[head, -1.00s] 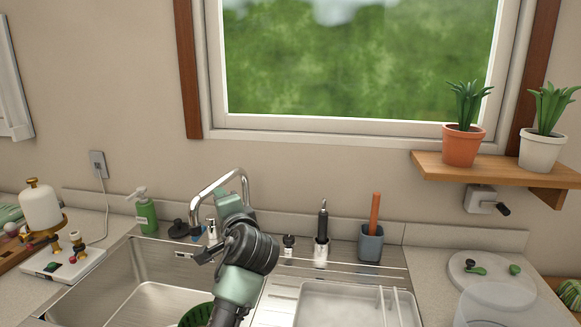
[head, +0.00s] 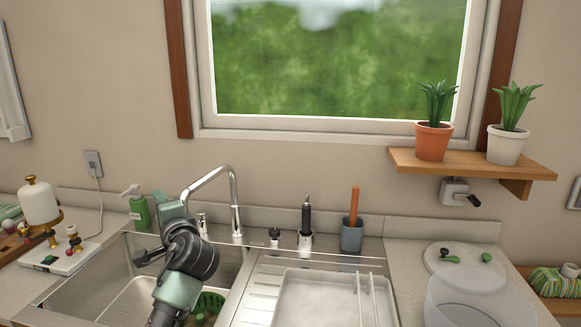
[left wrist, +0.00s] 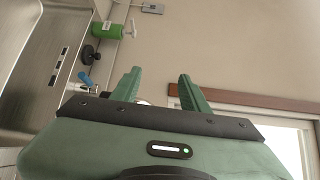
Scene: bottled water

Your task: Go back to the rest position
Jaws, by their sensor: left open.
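My left gripper (left wrist: 158,88) shows in the left wrist view with its two green fingers apart and nothing between them. In the head view my left arm, green and black, rises from the bottom over the left part of the sink (head: 130,285), and its fingers are hard to make out there. The chrome faucet (head: 236,205) stands just behind and to the right of the arm. My right gripper is in neither view.
A green soap bottle (head: 139,211) stands left of the faucet and also shows in the left wrist view (left wrist: 106,30). A green colander (head: 208,304) sits in the sink. A white tray (head: 325,300) and a clear bowl (head: 470,308) are to the right. A shelf (head: 465,165) holds two potted plants.

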